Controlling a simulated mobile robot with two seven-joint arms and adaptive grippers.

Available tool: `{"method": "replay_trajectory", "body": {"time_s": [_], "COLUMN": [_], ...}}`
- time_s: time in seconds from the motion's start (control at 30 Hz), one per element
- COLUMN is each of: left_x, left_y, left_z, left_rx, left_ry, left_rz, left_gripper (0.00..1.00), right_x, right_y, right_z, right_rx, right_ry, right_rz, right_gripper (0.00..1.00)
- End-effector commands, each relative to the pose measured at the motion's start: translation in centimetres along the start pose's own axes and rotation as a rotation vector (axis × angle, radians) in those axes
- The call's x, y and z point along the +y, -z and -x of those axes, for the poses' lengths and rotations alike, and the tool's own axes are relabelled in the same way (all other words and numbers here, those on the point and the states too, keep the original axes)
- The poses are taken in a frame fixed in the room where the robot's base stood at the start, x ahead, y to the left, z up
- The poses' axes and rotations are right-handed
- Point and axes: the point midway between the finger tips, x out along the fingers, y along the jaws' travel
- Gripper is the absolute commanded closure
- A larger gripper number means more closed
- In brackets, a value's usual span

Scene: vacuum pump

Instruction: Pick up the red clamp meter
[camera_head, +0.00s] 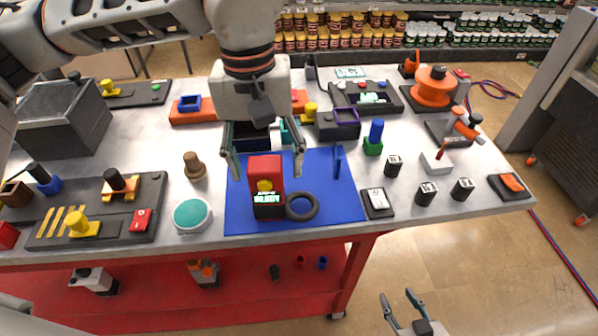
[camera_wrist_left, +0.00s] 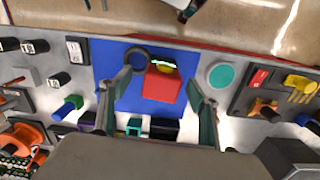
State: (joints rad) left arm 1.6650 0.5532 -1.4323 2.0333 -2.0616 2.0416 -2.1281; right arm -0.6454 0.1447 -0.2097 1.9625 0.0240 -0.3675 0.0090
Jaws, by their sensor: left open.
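The red clamp meter (camera_head: 264,168) stands on a blue mat (camera_head: 240,212). It has a red body, a yellow dial and a lit display near its black lower end. A black ring (camera_head: 302,206) lies beside its lower end; I cannot tell if they are joined. My left gripper (camera_head: 267,164) is open, its fingers on either side of the meter's red body and apparently not gripping it. In the left wrist view, the red meter (camera_wrist_left: 160,88) shows between the spread fingers. My right gripper (camera_head: 401,300) is open and empty, low in front of the table.
A teal-topped round dish (camera_head: 192,214) and a brown knob (camera_head: 194,165) stand left of the mat. A purple-rimmed box (camera_head: 338,124) stands behind. Small black cylinders stand farther right.

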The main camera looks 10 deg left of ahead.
Motion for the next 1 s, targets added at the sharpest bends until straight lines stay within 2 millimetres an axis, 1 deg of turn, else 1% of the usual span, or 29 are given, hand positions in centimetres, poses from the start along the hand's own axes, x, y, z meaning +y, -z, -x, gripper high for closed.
{"method": "replay_trajectory", "body": {"time_s": [0.07, 0.17, 0.57, 0.8, 0.9, 1.0], "left_x": [-0.7, -1.1, -1.2, -1.1, -1.2, -1.2], "left_y": [0.7, 1.0, 1.0, 0.9, 1.0, 1.1], "left_z": [0.6, 0.7, -2.9, -6.0, -6.7, -7.0], "left_rx": [0.030, 0.046, 0.043, 0.043, 0.044, 0.046], "left_ry": [0.022, 0.036, 0.037, 0.037, 0.036, 0.036], "left_rz": [-0.003, -0.004, -0.006, -0.005, -0.005, -0.004], "left_gripper": [0.39, 0.39, 0.39, 0.39, 0.39, 0.39], "right_x": [0.0, -0.1, -0.5, -0.4, -0.4, -0.3], "right_y": [0.0, 0.0, 0.2, 0.6, 0.6, 0.6], "right_z": [0.0, 0.1, 0.3, 0.5, 0.5, 0.5], "right_rx": [0.000, -0.001, -0.003, -0.002, -0.002, -0.002], "right_ry": [0.001, 0.001, 0.005, 0.004, 0.004, 0.004], "right_rz": [0.000, 0.000, -0.010, -0.009, -0.009, -0.008], "right_gripper": [0.60, 0.60, 0.60, 0.60, 0.60, 0.60]}}
